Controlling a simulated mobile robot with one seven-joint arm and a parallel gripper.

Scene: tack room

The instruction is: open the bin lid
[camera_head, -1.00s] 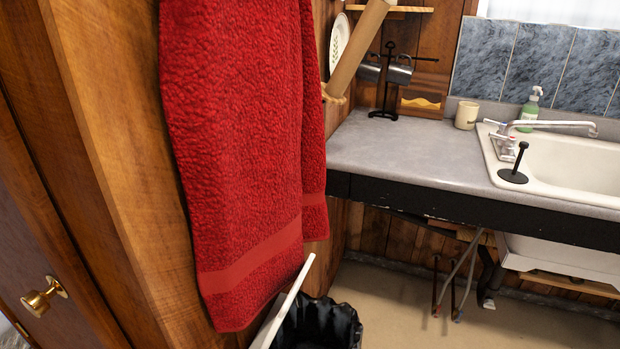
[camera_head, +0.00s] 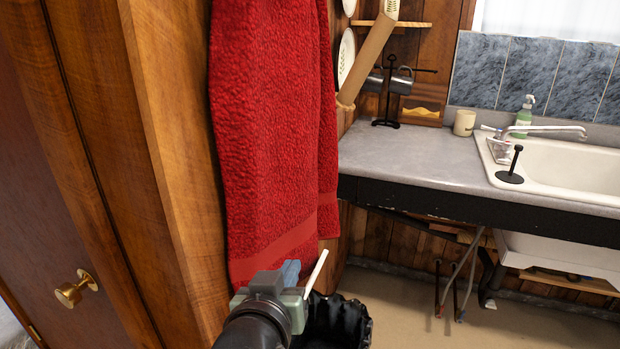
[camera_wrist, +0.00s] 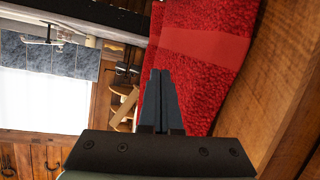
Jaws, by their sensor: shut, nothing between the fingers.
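The bin (camera_head: 338,322) stands on the floor below the red towel, with a black liner around its rim. Its white lid (camera_head: 316,272) is tilted up steeply and seen nearly edge-on at the bin's left side. My gripper (camera_head: 290,272) is in front of the lid in the head view and hides part of it and of the bin. In the wrist view my gripper (camera_wrist: 160,75) has its two dark fingers together and empty, pointing toward the red towel. The bin and lid do not show in the wrist view.
The red towel (camera_head: 270,130) hangs on the wooden cabinet (camera_head: 175,150), close by my gripper. The grey counter (camera_head: 420,160) with the white sink (camera_head: 560,170) is at the right. The floor (camera_head: 410,315) right of the bin is clear.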

